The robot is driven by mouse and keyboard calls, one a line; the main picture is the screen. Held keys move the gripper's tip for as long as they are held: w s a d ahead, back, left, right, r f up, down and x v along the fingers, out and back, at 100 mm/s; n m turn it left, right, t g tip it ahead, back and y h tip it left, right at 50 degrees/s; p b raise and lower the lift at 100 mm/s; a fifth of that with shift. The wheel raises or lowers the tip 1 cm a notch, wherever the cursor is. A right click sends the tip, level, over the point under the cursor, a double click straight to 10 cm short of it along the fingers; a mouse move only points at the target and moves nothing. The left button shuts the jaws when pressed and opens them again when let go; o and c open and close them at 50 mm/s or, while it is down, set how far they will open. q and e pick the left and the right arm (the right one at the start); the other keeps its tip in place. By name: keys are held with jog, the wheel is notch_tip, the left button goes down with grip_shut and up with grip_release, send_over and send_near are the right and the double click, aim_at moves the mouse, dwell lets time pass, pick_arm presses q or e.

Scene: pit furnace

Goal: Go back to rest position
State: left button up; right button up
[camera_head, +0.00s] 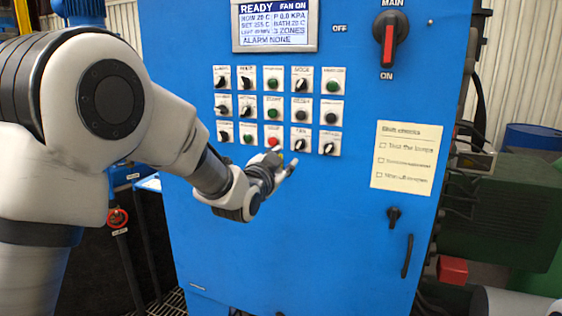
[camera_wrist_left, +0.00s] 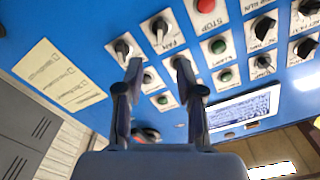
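My left gripper (camera_head: 287,165) is in front of the blue control cabinet (camera_head: 330,230), just below the lowest row of knobs and buttons. In the left wrist view its two fingers (camera_wrist_left: 158,72) are apart, with nothing held between them. The fan knob (camera_wrist_left: 160,30) shows just beyond the fingertips, and the red stop button (camera_wrist_left: 205,6) is above it. In the head view the gripper is close to the red button (camera_head: 272,142) and overlaps the panel near it. My right gripper is not in view.
A display (camera_head: 275,25) reads READY and FAN ON. The main switch (camera_head: 388,38) has a red handle. A paper checklist (camera_head: 407,157) and a door handle (camera_head: 407,256) are at the right of the cabinet. Dark green machinery (camera_head: 505,220) stands beyond its right edge.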

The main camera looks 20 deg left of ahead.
pick_arm(q)
jog(key=shift+s+f, duration=0.1)
jog(key=shift+s, duration=0.35)
jog(key=s+f+g, duration=0.3)
jog(key=f, duration=1)
jog(key=s+f+g, duration=0.2)
jog(key=s+f, duration=0.1)
jog(key=f, duration=0.9)
jog(key=s+f+g, duration=0.3)
jog(key=f, duration=1)
jog(key=s+a+f+n+g, duration=0.1)
jog(key=s+f+n+g, duration=0.3)
jog(key=s+f, duration=1.2)
jog(key=s+n+g, duration=0.3)
jog(key=s+g, duration=0.3)
jog(key=s, duration=1.3)
jog(key=shift+a+y, duration=0.15)
jog(key=shift+y, duration=0.15)
